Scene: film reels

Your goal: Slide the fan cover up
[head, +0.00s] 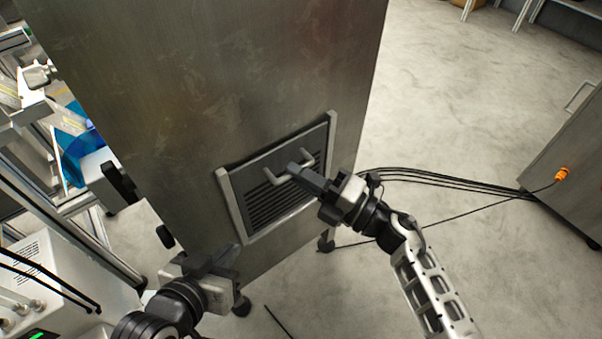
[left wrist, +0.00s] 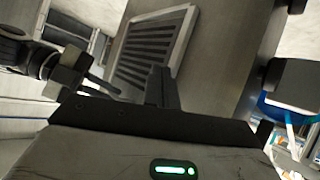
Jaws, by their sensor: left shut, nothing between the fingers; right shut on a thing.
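The fan cover (head: 252,168) is a dark flat plate in the upper part of a light metal frame on the side of a tall grey cabinet. A light bar handle (head: 272,179) stands out from it. Dark slats (head: 270,211) show below the plate, and slats in the frame also show in the left wrist view (left wrist: 150,42). My right gripper (head: 297,170) is shut on the handle; its fingers hide part of it. My left gripper (head: 232,256) is shut and empty, low and left of the frame, apart from it. Its fingers show in the left wrist view (left wrist: 162,88).
The tall cabinet (head: 190,80) stands on castors. Black cables (head: 430,174) run over the floor to another grey cabinet (head: 567,165) at the right. A white machine (head: 50,280) and shelving stand close on the left.

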